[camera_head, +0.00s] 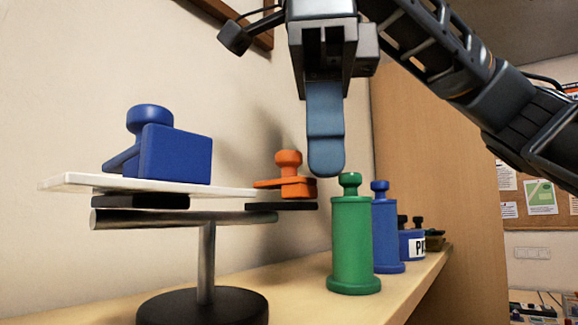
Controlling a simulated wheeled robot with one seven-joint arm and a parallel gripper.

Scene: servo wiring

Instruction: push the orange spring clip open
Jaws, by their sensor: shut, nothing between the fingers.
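The orange spring clip (289,177) sits at the right end of the stand, with a round knob on top. It rests by a black pad (281,206) and the end of the white plate (150,186). My gripper (326,170) points down with its blue fingers shut and empty. In the picture its tip is just right of the clip's knob and just above the green cylinder; the depth between them is hard to tell. Whether the clip is open or closed cannot be told.
A blue block with a knob (172,150) sits on the plate's left part. A metal post (207,262) on a round black base holds the stand. A green cylinder (353,245) and a blue cylinder (387,235) stand on the wooden shelf (300,305), smaller items behind.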

